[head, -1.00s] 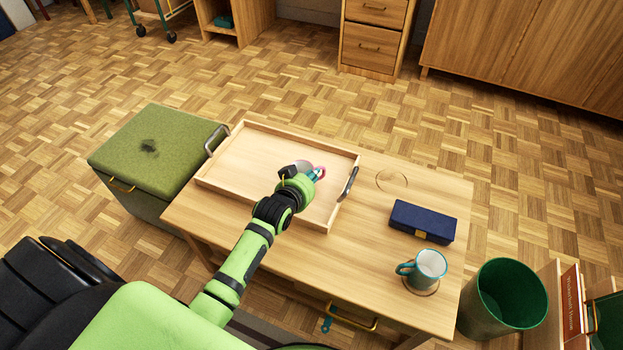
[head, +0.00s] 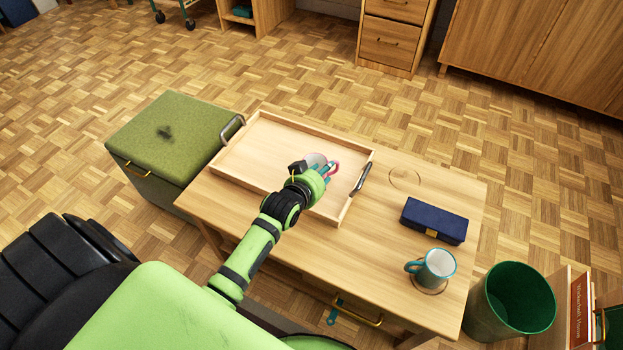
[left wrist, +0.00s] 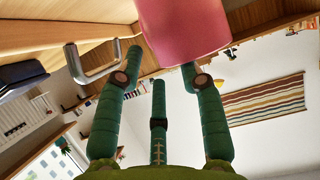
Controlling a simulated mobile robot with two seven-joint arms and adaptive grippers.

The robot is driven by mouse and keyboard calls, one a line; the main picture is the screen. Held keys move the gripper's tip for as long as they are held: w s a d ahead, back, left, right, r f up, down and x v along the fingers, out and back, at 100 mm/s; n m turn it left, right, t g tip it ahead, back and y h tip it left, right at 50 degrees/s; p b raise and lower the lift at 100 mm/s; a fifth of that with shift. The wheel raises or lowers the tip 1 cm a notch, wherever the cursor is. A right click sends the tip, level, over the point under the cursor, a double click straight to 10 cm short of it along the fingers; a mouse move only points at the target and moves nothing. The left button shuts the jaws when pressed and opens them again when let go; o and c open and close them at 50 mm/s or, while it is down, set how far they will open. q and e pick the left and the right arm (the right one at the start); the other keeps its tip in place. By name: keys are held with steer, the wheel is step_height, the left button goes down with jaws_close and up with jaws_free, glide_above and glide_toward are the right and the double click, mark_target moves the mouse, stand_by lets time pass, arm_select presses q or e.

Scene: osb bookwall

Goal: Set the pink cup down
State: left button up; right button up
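The pink cup (left wrist: 185,28) fills the top of the left wrist view, at the fingertips of my left gripper (left wrist: 162,72). One finger lies along its left edge; another finger's tip is hidden behind it. I cannot tell whether the fingers press on it. In the head view a small part of the pink cup (head: 334,167) shows beside my left gripper (head: 326,172), over the right part of the wooden tray (head: 262,158). The gripper hides the rest, and whether the cup touches the tray floor is unclear. My right gripper is not in view.
The tray, with metal handles, sits on a low wooden table (head: 370,225). On its right are an empty ring (head: 405,178), a dark blue case (head: 434,220) and a teal-and-white mug (head: 436,266). A green box (head: 172,130) stands left; a green bin (head: 510,300) stands right.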

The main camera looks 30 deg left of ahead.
arm_select(q)
steer(key=p+v, duration=0.2)
steer(key=v, duration=0.8)
steer(key=shift+r+p, duration=0.15)
steer(key=shift+p, duration=0.15)
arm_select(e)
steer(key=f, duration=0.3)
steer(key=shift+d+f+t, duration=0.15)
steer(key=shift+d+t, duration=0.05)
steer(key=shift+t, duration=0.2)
arm_select(q)
steer(key=shift+s, duration=0.1)
